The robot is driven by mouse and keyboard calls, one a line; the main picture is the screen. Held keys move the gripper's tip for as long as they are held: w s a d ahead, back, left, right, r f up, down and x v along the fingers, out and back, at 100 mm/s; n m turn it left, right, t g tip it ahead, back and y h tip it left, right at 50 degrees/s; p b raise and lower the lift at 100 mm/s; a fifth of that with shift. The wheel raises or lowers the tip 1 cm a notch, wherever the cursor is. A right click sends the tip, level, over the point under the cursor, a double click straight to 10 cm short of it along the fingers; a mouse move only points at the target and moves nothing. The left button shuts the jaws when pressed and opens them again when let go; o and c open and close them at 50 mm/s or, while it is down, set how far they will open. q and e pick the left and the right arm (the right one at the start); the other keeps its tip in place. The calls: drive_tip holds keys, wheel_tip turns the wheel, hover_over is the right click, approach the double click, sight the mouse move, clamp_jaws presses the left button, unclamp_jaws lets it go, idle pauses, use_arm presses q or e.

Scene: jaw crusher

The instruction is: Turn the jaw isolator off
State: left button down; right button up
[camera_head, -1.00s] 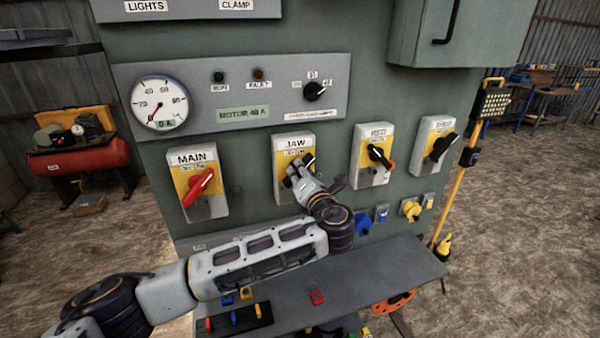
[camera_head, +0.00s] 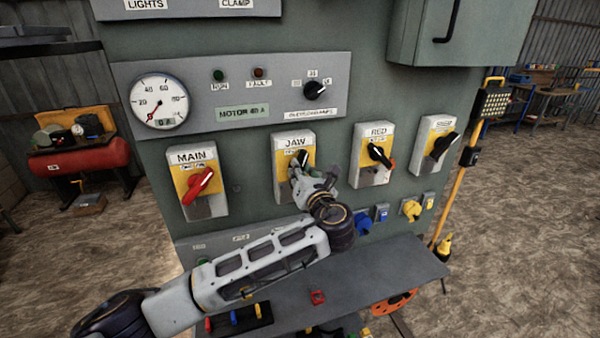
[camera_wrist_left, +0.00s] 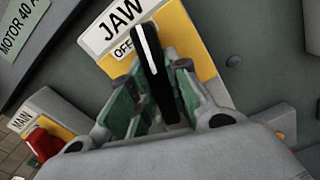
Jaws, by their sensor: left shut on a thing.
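The jaw isolator (camera_head: 284,142) is a grey box with a yellow plate on the panel, labelled JAW. Its black handle (camera_wrist_left: 152,65) with a white line stands between my left gripper's fingers in the wrist view, and the line's end lies just right of the OFF mark (camera_wrist_left: 124,48). My left gripper (camera_head: 302,173) is shut on this handle, with green-padded fingers on both sides of it. In the head view the gripper hides the lower part of the handle. My right gripper is not in view.
The main isolator (camera_head: 198,182) with a red handle is to the left. The red isolator (camera_head: 375,155) and another black-handled isolator (camera_head: 437,145) are to the right. Blue and yellow sockets (camera_head: 411,208) sit below right. A grey shelf (camera_head: 385,270) juts out beneath my arm.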

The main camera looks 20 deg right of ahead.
use_arm(q)
drive_tip(key=n, duration=0.3)
drive_tip(key=shift+f+b, duration=0.1)
drive_tip(key=shift+b, duration=0.2)
drive_tip(key=n+b, duration=0.1)
drive_tip(key=n, duration=0.2)
drive_tip(key=shift+n, duration=0.3)
drive_tip(key=n+b, duration=0.2)
drive_tip(key=n, duration=0.4)
drive_tip(key=shift+a, duration=0.1)
drive_tip(key=c, duration=1.4)
unclamp_jaws()
drive_tip(key=shift+o, duration=0.2)
